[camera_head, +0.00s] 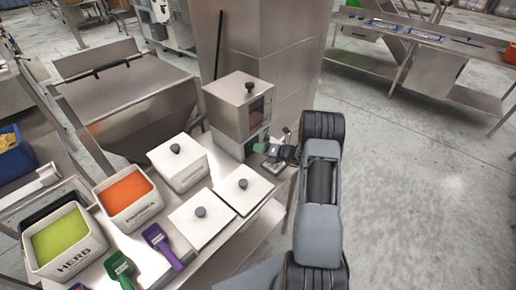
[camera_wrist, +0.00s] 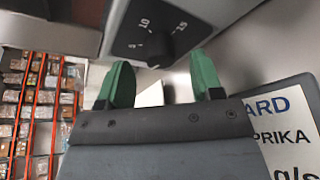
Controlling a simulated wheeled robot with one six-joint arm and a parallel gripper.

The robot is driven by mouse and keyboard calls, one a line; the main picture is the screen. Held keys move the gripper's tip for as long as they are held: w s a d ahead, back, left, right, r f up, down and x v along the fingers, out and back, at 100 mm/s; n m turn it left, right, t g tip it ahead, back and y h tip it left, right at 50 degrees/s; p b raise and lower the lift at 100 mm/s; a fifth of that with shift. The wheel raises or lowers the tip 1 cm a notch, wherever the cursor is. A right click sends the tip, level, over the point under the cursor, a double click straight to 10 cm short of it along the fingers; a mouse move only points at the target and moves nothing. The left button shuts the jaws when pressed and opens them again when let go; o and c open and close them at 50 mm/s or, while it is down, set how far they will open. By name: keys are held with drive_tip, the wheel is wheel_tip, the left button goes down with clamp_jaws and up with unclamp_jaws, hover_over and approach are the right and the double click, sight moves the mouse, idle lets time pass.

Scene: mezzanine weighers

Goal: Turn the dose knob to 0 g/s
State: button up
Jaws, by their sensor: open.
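The dose knob (camera_wrist: 157,49) is a dark round knob on a dark dial panel in the wrist view, with the marks 5, 10 and 15 printed around it. I cannot tell clearly which mark it points to. My gripper (camera_wrist: 162,82) has green fingertips spread apart, one to each side below the knob, with nothing between them. The knob sits just beyond the fingertips, and I see no contact. In the head view my gripper (camera_head: 270,147) is at the front of the steel dosing machine (camera_head: 228,112); the knob is hidden there.
A card (camera_wrist: 283,125) reading "PAPRIKA" and "g/s" stands at right in the wrist view. On the bench are an orange paprika bin (camera_head: 126,192), a green herb bin (camera_head: 62,236), white lidded bins (camera_head: 180,162) and two scoops (camera_head: 160,245). Open floor lies right.

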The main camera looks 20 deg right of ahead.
drive_tip(key=shift+x, duration=1)
drive_tip(key=c, duration=0.9)
